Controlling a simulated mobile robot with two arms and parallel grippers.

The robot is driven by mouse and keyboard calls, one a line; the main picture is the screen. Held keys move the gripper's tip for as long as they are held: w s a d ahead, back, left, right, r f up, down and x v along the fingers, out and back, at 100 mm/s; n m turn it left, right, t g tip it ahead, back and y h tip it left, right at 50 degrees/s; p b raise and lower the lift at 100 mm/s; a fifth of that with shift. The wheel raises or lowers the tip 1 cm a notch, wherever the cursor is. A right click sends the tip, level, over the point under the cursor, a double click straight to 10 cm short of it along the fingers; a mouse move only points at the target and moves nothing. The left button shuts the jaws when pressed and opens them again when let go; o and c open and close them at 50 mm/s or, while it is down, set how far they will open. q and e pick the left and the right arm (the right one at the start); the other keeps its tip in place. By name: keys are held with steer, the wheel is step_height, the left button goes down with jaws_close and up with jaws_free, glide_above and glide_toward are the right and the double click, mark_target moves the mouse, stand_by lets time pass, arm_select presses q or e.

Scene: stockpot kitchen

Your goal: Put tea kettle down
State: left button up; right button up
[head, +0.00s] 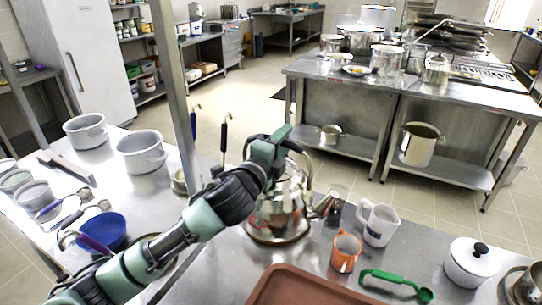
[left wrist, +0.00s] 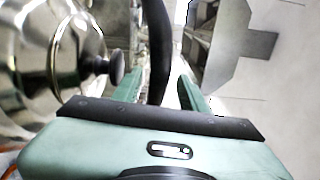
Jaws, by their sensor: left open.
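The shiny steel tea kettle (head: 277,215) stands upright on the steel counter, its base seeming to rest on the surface. Its spout points right. My left gripper (head: 283,142) is at the top of the kettle, by its dark handle. In the left wrist view the kettle's body and lid (left wrist: 35,60) fill the left side. The black handle (left wrist: 157,45) shows between the two open fingers of my left gripper (left wrist: 160,92); I cannot tell whether either finger touches it. My arm hides part of the kettle's left side. My right gripper is not in view.
A glass shaker (head: 336,205), white mug (head: 379,225), orange cup (head: 345,252), green scoop (head: 396,281) and lidded white pot (head: 470,263) stand right of the kettle. A brown tray (head: 305,288) lies in front. A metal post (head: 173,85) rises left of the kettle.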

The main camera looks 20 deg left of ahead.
arm_select(q)
steer(key=s+a+b, duration=0.1)
steer(key=s, duration=0.8)
steer(key=shift+a, duration=0.4)
steer(key=shift+r, duration=0.1)
